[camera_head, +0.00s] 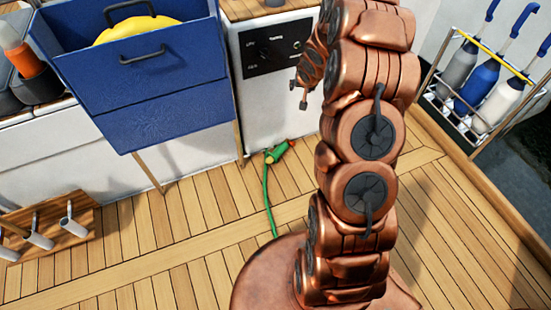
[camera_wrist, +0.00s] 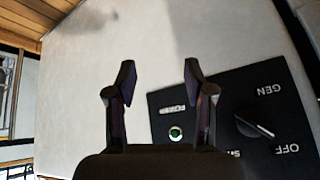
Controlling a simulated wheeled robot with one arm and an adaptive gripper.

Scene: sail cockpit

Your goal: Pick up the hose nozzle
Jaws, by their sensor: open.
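The hose nozzle (camera_head: 277,152) is green and lies low by the foot of the white cabinet in the head view, with a green hose (camera_head: 267,195) running from it across the deck. In the wrist view my gripper (camera_wrist: 160,75) is open and empty, its two dark fingers apart in front of a white wall and a black switch panel. The nozzle does not show in the wrist view. In the head view my arm stands right of the nozzle, and the gripper end is mostly hidden behind it near the panel, above the nozzle.
The black switch panel (camera_head: 274,46) is on the white cabinet (camera_head: 262,100). A blue drawer box (camera_head: 150,110) holding a yellow thing (camera_head: 140,28) juts out at left. A wooden rack (camera_head: 70,215) lies at lower left. A bottle rack (camera_head: 480,100) is at right. Deck around the hose is clear.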

